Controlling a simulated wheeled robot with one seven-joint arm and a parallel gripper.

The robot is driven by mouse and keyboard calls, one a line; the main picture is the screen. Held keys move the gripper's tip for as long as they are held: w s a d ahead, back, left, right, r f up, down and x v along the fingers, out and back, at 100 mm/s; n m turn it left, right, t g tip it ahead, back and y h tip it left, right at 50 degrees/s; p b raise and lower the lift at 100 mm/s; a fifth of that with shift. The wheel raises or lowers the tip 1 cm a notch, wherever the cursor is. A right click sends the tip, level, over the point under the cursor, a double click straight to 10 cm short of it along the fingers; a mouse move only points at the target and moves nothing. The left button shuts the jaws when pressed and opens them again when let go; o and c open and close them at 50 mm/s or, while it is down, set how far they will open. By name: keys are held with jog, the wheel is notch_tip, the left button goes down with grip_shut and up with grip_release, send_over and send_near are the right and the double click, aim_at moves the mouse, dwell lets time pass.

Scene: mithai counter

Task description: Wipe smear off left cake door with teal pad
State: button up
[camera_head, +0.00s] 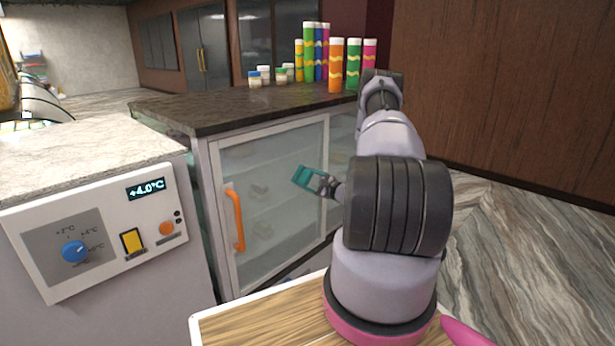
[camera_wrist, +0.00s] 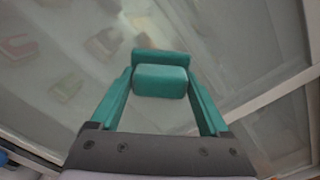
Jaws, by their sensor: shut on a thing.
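The left cake door (camera_head: 285,245) is a glass panel in a pale frame with an orange upright handle (camera_head: 236,220) at its left; it looks closed. My gripper (camera_head: 316,182) is in front of the door's upper right part. It is shut on the teal pad (camera_head: 303,177). In the wrist view the pad (camera_wrist: 160,80) sits between the two teal fingers, facing the glass. I cannot tell whether the pad touches the door. A pale, hazy smear (camera_wrist: 140,14) shows faintly on the glass beyond the pad in the wrist view.
A dark stone counter top (camera_head: 200,112) above the door holds several coloured tubes (camera_head: 336,65) and small jars (camera_head: 264,74). A control panel (camera_head: 105,235) with a blue knob is at the left. Blurred cakes (camera_wrist: 68,88) sit behind the glass. Open floor (camera_head: 530,230) lies right.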

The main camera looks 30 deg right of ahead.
jog(key=shift+f, duration=5.1)
jog(key=shift+s, duration=0.1)
jog(key=shift+v, duration=2.95)
jog(key=shift+s+d, duration=0.1)
jog(key=shift+s, duration=0.05)
jog(key=v, duration=0.2)
jog(key=shift+s+r, duration=0.1)
jog(key=shift+s, duration=0.25)
